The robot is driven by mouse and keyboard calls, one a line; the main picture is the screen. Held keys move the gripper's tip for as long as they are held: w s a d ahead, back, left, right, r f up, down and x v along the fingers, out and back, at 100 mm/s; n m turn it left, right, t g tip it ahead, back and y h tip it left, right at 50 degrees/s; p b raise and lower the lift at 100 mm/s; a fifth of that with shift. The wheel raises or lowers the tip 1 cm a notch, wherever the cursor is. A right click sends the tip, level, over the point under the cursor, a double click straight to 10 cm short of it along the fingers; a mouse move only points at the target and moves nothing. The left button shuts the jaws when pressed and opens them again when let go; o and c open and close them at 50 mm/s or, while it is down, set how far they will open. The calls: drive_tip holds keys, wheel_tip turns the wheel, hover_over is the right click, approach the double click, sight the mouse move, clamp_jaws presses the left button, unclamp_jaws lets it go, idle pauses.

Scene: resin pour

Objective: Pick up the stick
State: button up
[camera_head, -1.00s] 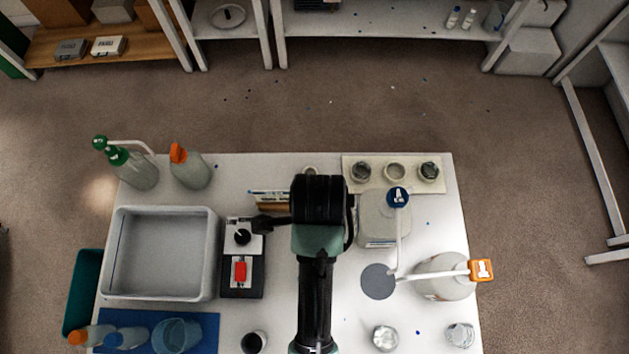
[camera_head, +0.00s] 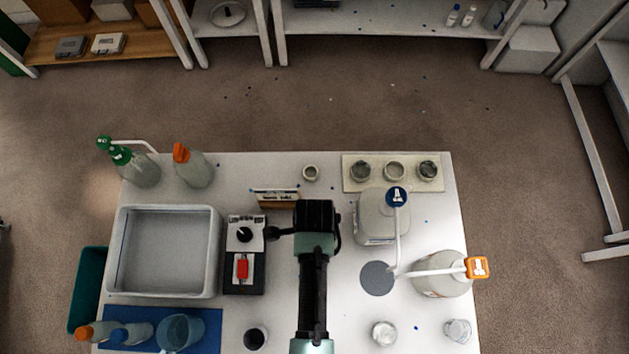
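I cannot make out a single separate stick. A small wooden holder (camera_head: 277,204) stands near the middle of the table, with thin pale pieces along its top that are too small to tell apart. My gripper (camera_head: 316,216) is seen from above, just right of and nearer than the holder. The black wrist hides its fingers and whatever is under it, so I cannot see whether it is open or holds anything.
A black and white device with a red switch (camera_head: 241,268) and a grey tray (camera_head: 213,255) are at left. A jug (camera_head: 381,222) and an orange-capped bottle (camera_head: 440,279) stand at right. A cream mat (camera_head: 378,184) holds several small cups. The table's back middle is mostly clear.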

drive_tip(key=shift+f, duration=0.15)
clamp_jaws()
idle(0.5)
